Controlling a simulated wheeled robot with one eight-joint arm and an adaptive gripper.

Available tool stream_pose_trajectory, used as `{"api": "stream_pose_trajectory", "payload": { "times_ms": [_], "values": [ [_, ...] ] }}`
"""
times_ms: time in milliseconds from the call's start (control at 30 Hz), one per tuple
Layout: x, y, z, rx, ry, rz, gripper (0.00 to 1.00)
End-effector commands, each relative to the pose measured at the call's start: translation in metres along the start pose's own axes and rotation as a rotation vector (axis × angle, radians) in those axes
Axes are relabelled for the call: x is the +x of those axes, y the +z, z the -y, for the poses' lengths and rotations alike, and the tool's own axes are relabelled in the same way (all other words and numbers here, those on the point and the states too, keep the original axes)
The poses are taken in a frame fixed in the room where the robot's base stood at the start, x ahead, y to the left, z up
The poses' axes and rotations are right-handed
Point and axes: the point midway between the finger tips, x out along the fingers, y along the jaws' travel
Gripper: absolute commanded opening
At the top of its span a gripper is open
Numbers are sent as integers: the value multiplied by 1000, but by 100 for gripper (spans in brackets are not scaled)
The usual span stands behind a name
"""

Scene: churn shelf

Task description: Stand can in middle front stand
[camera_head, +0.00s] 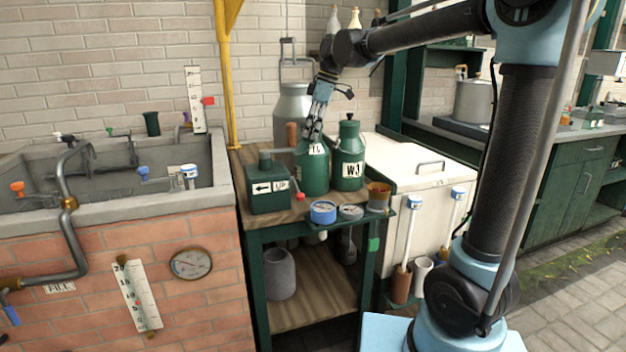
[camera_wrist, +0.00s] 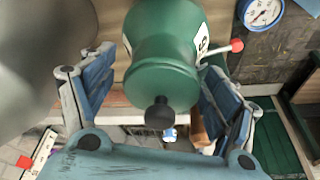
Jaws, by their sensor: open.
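A green can (camera_head: 313,174) with a white label stands upright on the wooden-topped green bench (camera_head: 310,238). My gripper (camera_head: 313,132) is above it, open, and hides its top. In the wrist view the green can (camera_wrist: 162,65), with a black knob, lies between my open fingers, with a gap on both sides. A second green can (camera_head: 349,157), labelled WJ and with a black top, stands just to its right. The label of the can below my gripper is partly covered. I cannot tell which part is the middle front stand.
A green box (camera_head: 268,190) with an arrow label stands left of the cans. Dials, including a blue-rimmed one (camera_head: 323,212), and a brown cup (camera_head: 378,196) line the front edge. A large grey metal churn (camera_head: 292,110) stands behind. A white chest (camera_head: 420,175) is to the right.

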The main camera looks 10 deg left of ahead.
Motion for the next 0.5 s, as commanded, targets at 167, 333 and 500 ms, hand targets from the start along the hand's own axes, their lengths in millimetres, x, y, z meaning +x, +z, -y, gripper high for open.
{"api": "stream_pose_trajectory", "payload": {
  "times_ms": [167,333,500],
  "values": [
    [2,0,0,0,0,0,80],
    [2,0,0,0,0,0,62],
    [2,0,0,0,0,0,24]
  ]
}}
